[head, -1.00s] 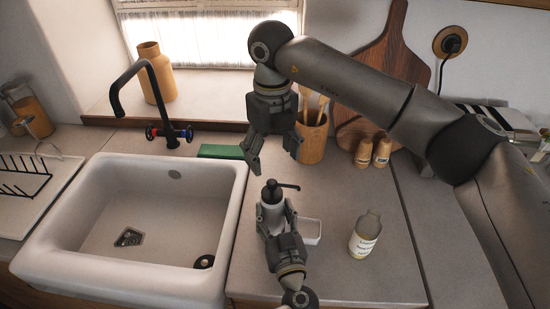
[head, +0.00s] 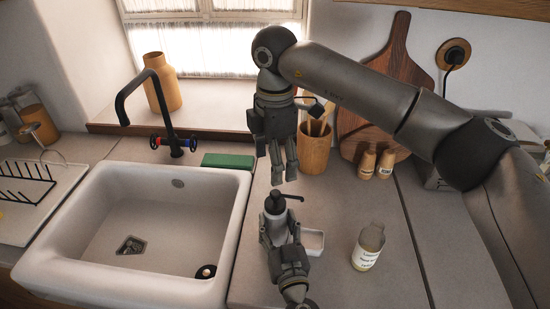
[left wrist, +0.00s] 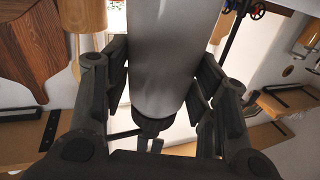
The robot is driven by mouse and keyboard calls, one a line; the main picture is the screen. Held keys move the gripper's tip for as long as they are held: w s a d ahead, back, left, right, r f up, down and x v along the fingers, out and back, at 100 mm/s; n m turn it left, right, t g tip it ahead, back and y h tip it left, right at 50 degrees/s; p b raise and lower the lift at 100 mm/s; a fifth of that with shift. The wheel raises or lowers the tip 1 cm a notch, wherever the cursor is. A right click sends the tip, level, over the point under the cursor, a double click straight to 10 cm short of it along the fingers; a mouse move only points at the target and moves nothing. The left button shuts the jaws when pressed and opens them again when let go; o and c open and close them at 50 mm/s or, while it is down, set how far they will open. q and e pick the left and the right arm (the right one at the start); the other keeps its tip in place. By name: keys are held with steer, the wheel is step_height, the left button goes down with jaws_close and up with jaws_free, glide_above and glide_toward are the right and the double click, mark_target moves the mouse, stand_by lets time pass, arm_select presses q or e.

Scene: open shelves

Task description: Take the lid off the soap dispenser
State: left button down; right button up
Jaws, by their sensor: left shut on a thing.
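The soap dispenser (head: 276,226) has a pale body and a dark pump lid (head: 275,203) with a spout pointing right. It looks upright, and its lid is on. My left gripper (head: 280,238) reaches up from the bottom and is shut around the body; its fingers hide the lower part. In the left wrist view the grey body (left wrist: 160,60) fills the space between the fingers, with the dark lid (left wrist: 152,124) below. My right gripper (head: 285,180) hangs just above the lid, pointing down, apart from it. Its fingers look close together, but one may be partly behind the other.
A white sink (head: 135,278) is at left with a black tap (head: 160,105). A small white dish (head: 313,241) sits right beside the dispenser, and a labelled bottle (head: 367,250) farther right. Behind are a green sponge (head: 228,160), a utensil pot (head: 314,150) and two shakers (head: 376,163).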

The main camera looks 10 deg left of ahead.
mark_target(275, 193)
steer(key=shift+m, duration=0.5)
steer(key=shift+f, duration=0.4)
step_height(275, 193, down, 11)
steer(key=shift+f, duration=0.1)
